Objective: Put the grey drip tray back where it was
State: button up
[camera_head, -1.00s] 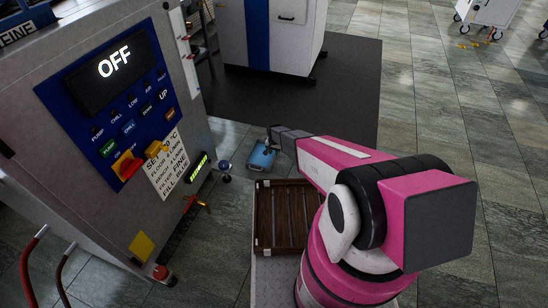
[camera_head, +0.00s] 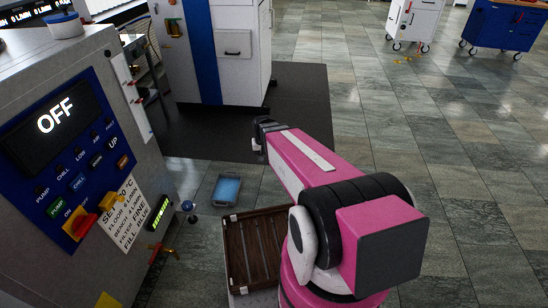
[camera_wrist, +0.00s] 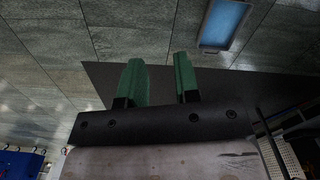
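The grey drip tray (camera_head: 224,204) lies on the tiled floor beside the machine with the OFF display, in the middle of the head view. Its inside looks blue; I cannot tell whether that is liquid. It also shows at the top of the wrist view (camera_wrist: 204,30), cut by the frame edge. My gripper (camera_head: 257,146) is beyond and to the right of the tray in the head view, apart from it. In the wrist view its two green fingers (camera_wrist: 158,78) stand apart with nothing between them.
The machine (camera_head: 60,120) stands at left, with a small valve (camera_head: 188,206) and a brass tap (camera_head: 165,251) low on its side. A brown slatted rack (camera_head: 256,245) is in front of the tray. A white cabinet (camera_head: 240,70) stands on a dark mat (camera_head: 300,110).

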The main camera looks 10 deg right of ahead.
jog(key=s+d+r+n, duration=0.1)
jog(key=s+d+r, duration=0.2)
jog(key=s+r, duration=0.5)
jog(key=shift+s, duration=0.7)
